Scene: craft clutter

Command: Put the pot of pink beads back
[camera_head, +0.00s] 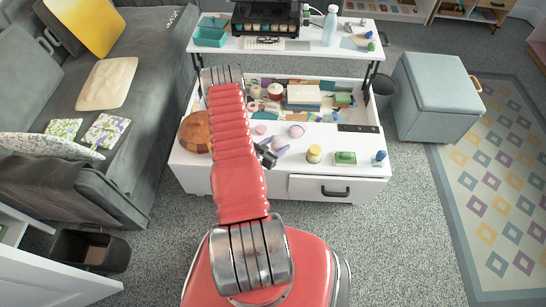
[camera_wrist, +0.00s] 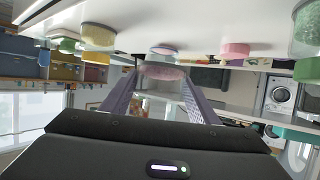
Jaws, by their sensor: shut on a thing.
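The pot of pink beads (camera_wrist: 165,71) is between my fingers in the wrist view, speckled pink and seen against the room behind. My gripper (camera_wrist: 163,88) is shut on it with its two purple-grey fingers at its sides. In the head view the pot (camera_head: 296,131) is a small pink shape at the end of my gripper (camera_head: 286,140), over the white table's front part (camera_head: 228,177). I cannot tell how far it is above the top.
A pink pot (camera_head: 261,130) stands left of the held one. Several craft things fill the open compartment behind.

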